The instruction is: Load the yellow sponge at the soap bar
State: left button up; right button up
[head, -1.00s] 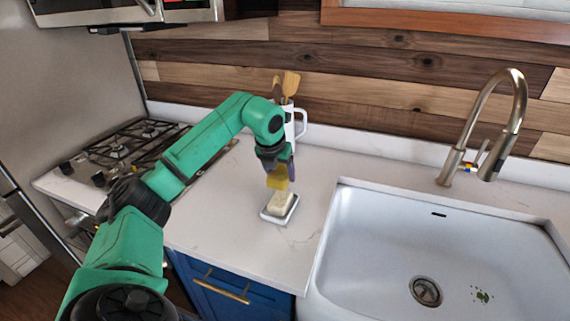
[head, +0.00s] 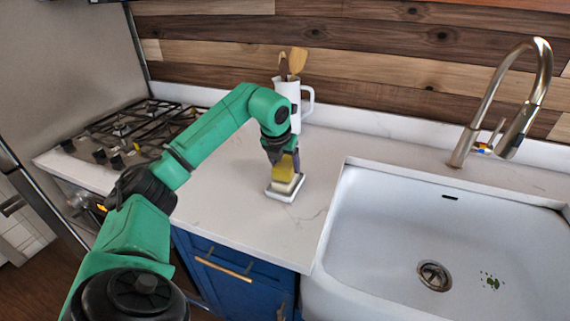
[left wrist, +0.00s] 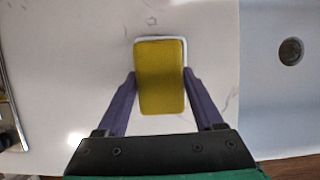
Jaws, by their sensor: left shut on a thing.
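The yellow sponge (head: 284,168) is between the fingers of my left gripper (head: 284,156), which is shut on it. In the left wrist view the sponge (left wrist: 160,75) sits upright in the picture between the two purple fingers (left wrist: 160,88). The pale soap bar (head: 287,184) lies in a small white dish (head: 281,196) on the counter, right under the sponge. The sponge looks to be touching or just above the soap bar; I cannot tell which. In the left wrist view the sponge hides the soap. My right gripper is not in view.
A white pitcher (head: 306,103) with wooden utensils stands behind my left gripper. The sink (head: 380,215) with its tall faucet (head: 530,100) is to the right. The gas stove (head: 120,140) is at the left. The counter (head: 225,200) around the dish is clear.

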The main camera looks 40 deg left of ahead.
aim_at(285, 163)
pick_arm(q)
jog(key=shift+f+b, duration=0.35)
jog(key=shift+f, duration=0.15)
dwell(0.4)
jog(key=shift+f, duration=0.1)
dwell(0.9)
jog(key=shift+p, duration=0.3)
notch_tip(285, 163, up, 7)
jog(key=p, duration=0.6)
dwell(0.4)
